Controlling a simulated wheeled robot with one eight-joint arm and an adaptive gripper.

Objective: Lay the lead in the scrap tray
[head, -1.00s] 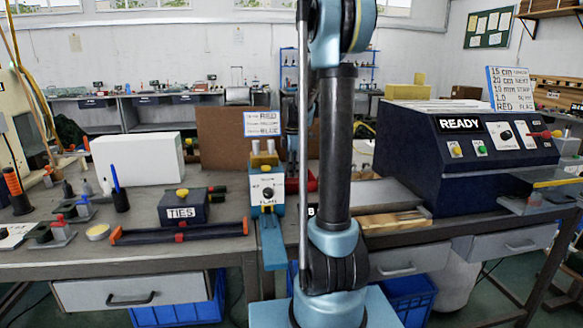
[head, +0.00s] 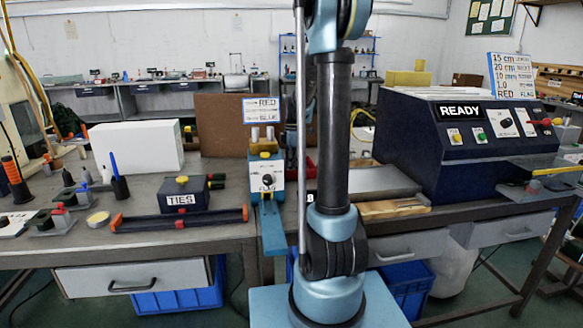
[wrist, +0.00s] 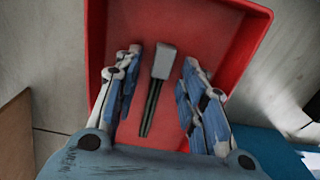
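The lead (wrist: 163,67) shows in the wrist view as a grey block-shaped end with dark, thin wires running down from it. It appears to lie on the floor of the red scrap tray (wrist: 240,55), inside its walls. My gripper (wrist: 157,75) is over the tray with its two fingers spread, one on each side of the lead. Gaps show between the lead and both fingers. In the head view a bit of the red tray (head: 312,166) shows behind my arm; the lead and fingers cannot be made out there.
A blue tester with a white dial face (head: 266,178) stands just left of my arm. The TIES box (head: 182,198) and a dark rail with orange ends (head: 180,220) are further left. A brown board (head: 222,135) stands behind. The READY machine (head: 465,150) fills the right.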

